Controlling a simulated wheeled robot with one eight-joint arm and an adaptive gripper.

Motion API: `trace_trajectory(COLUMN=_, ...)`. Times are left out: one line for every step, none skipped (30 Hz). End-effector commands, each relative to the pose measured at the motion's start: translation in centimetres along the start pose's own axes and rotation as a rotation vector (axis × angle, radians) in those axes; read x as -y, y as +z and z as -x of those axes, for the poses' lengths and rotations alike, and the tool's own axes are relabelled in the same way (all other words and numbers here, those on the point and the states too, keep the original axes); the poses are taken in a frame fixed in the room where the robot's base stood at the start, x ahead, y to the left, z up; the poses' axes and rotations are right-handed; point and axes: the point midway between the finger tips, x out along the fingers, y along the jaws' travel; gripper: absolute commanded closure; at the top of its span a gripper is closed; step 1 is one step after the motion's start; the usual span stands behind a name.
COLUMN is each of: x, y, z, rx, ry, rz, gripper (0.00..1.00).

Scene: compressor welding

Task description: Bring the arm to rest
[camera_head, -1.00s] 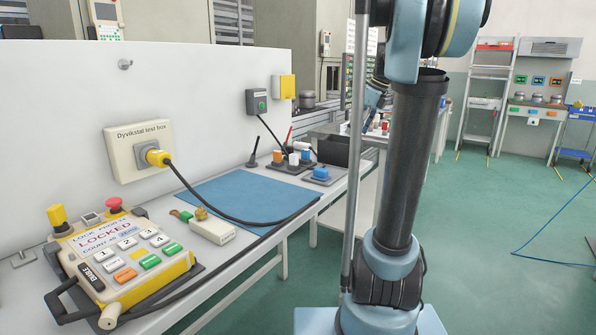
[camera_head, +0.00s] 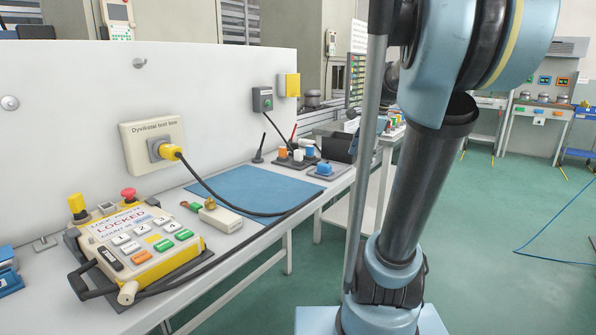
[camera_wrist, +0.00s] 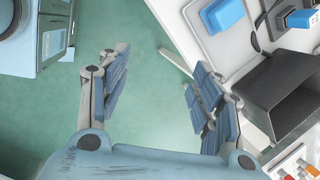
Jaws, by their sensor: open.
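My gripper (camera_wrist: 158,68) is open and empty in the wrist view, its two blue-padded fingers apart. It points down over the green floor (camera_wrist: 145,120) beside a white table edge. In the head view my arm (camera_head: 420,170) stands on the right, its dark tube leaning to the right at the top. The gripper cannot be clearly made out there, behind my arm and a grey pole.
The bench holds a yellow control box (camera_head: 133,245), a blue mat (camera_head: 250,188) and a black cable. A dark open bin (camera_wrist: 285,95) and a blue block (camera_wrist: 222,14) lie right of my fingers.

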Motion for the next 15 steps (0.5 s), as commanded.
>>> trace_trajectory(x=-2.0, y=0.5, z=-0.9, rx=-0.012, ry=0.005, rz=0.095, gripper=0.41)
trace_trajectory(x=-3.0, y=0.6, z=-1.4, rx=-0.020, ry=0.008, rz=0.154, gripper=0.41)
trace_trajectory(x=-4.4, y=0.7, z=-2.1, rx=-0.031, ry=0.014, rz=0.233, gripper=0.41)
trace_trajectory(x=-5.3, y=0.8, z=-2.6, rx=-0.037, ry=0.017, rz=0.293, gripper=0.41)
trace_trajectory(x=-6.3, y=0.9, z=-3.2, rx=-0.045, ry=0.022, rz=0.353, gripper=0.41)
trace_trajectory(x=-7.7, y=1.0, z=-3.9, rx=-0.055, ry=0.028, rz=0.433, gripper=0.41)
trace_trajectory(x=-8.6, y=1.0, z=-4.4, rx=-0.061, ry=0.033, rz=0.491, gripper=0.41)
trace_trajectory(x=-9.6, y=1.1, z=-5.0, rx=-0.068, ry=0.039, rz=0.551, gripper=0.41)
trace_trajectory(x=-10.9, y=1.1, z=-5.8, rx=-0.078, ry=0.047, rz=0.630, gripper=0.41)
trace_trajectory(x=-11.9, y=1.1, z=-6.4, rx=-0.084, ry=0.052, rz=0.690, gripper=0.41)
trace_trajectory(x=-12.8, y=1.0, z=-7.0, rx=-0.091, ry=0.059, rz=0.749, gripper=0.41)
trace_trajectory(x=-14.1, y=0.9, z=-7.8, rx=-0.099, ry=0.068, rz=0.829, gripper=0.41)
trace_trajectory(x=-15.0, y=0.9, z=-8.5, rx=-0.104, ry=0.075, rz=0.888, gripper=0.41)
trace_trajectory(x=-15.9, y=0.8, z=-9.1, rx=-0.110, ry=0.083, rz=0.948, gripper=0.41)
trace_trajectory(x=-17.1, y=0.6, z=-10.0, rx=-0.118, ry=0.094, rz=1.025, gripper=0.41)
